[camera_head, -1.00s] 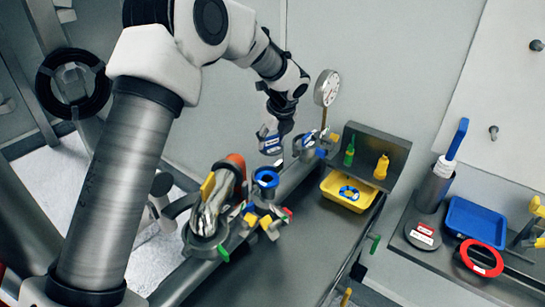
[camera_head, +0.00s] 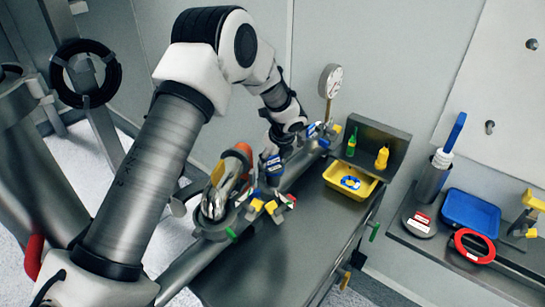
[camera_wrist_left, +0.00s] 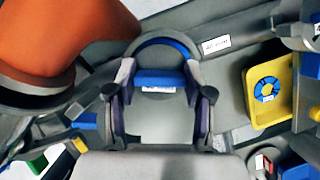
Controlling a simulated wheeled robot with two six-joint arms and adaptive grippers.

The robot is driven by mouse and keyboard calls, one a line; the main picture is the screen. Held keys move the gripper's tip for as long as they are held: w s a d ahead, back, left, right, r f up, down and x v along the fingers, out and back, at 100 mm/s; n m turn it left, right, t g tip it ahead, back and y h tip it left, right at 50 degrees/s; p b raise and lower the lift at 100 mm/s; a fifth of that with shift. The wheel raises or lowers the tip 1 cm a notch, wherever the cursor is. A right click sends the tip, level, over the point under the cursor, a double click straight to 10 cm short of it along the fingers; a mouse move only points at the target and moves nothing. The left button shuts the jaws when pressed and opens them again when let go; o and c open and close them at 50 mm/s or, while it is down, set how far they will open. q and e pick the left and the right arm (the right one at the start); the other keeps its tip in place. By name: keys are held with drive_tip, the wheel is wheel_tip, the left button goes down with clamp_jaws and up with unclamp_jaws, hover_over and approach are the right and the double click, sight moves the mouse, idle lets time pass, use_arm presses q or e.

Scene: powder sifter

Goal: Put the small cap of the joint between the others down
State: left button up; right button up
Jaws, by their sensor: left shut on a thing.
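My left gripper (camera_head: 271,164) is shut on the small cap, down at the pipe joint between the other fittings in the head view. In the left wrist view the gripper (camera_wrist_left: 160,88) has its two fingers on either side of the small cap (camera_wrist_left: 160,80), a blue band with a white label. A blue-edged round opening (camera_wrist_left: 168,46) shows just beyond it. The gripper mostly hides the joint in the head view, and I cannot tell whether the cap touches it. My right gripper is not in view.
An orange-ended pipe piece (camera_head: 243,152) stands close left of the gripper. Coloured clamp handles (camera_head: 270,206) crowd its near side. A gauge (camera_head: 330,80) rises behind. A yellow tray (camera_head: 340,182) holds a blue ring. The bench right of the pipe is clear.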

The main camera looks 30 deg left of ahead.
use_arm(q)
drive_tip(key=o, duration=1.4)
drive_tip(key=shift+w+f, duration=0.1)
drive_tip(key=shift+w, duration=0.05)
drive_tip(key=shift+c, duration=0.2)
drive_tip(key=shift+w+f, duration=0.1)
drive_tip(key=shift+w, duration=0.1)
drive_tip(key=shift+s, duration=0.2)
drive_tip(key=shift+r, duration=0.5)
drive_tip(key=shift+s+d+r, duration=0.1)
drive_tip(key=shift+d+r, duration=0.05)
drive_tip(key=shift+r, duration=0.2)
drive_tip(key=b+v, duration=0.2)
drive_tip(key=v, duration=0.9)
